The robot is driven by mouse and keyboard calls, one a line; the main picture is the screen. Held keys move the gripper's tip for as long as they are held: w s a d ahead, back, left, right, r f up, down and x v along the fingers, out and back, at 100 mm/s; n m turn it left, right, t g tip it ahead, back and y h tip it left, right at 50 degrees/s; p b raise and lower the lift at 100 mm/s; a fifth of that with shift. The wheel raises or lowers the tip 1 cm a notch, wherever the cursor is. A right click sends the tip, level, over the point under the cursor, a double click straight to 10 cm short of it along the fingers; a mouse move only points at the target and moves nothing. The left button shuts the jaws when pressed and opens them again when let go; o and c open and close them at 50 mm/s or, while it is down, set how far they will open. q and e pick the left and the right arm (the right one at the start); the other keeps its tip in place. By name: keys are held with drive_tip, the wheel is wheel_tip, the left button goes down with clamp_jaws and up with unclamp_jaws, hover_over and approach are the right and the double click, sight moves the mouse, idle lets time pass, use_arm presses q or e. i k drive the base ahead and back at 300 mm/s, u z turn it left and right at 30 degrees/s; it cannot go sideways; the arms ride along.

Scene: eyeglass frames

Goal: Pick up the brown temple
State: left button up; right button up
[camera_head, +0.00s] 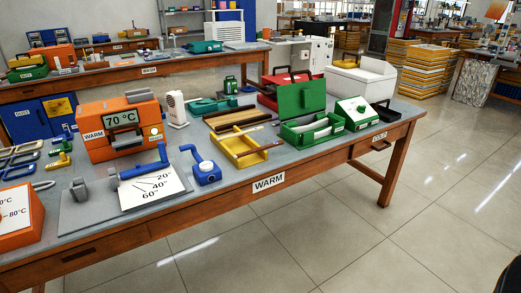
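A thin brown strip (258,149), which may be the brown temple, lies across the yellow tray (229,149) on the long table marked WARM. It is too small to make out its exact shape. Behind the yellow tray lies a flat brown and black tray (233,117) with long dark pieces that I cannot tell apart. Neither of my grippers is in view.
The wooden table (300,170) also holds an orange heater (120,128) reading 70°, a blue device (206,172), an angle chart (152,188), an open green box (313,130) and a white-green box (355,112). The floor (400,230) in front is clear.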

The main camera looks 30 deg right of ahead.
sight(245, 154)
drive_tip(key=z, duration=0.5)
drive_tip(key=i, duration=1.25)
drive_tip(key=u, duration=0.35)
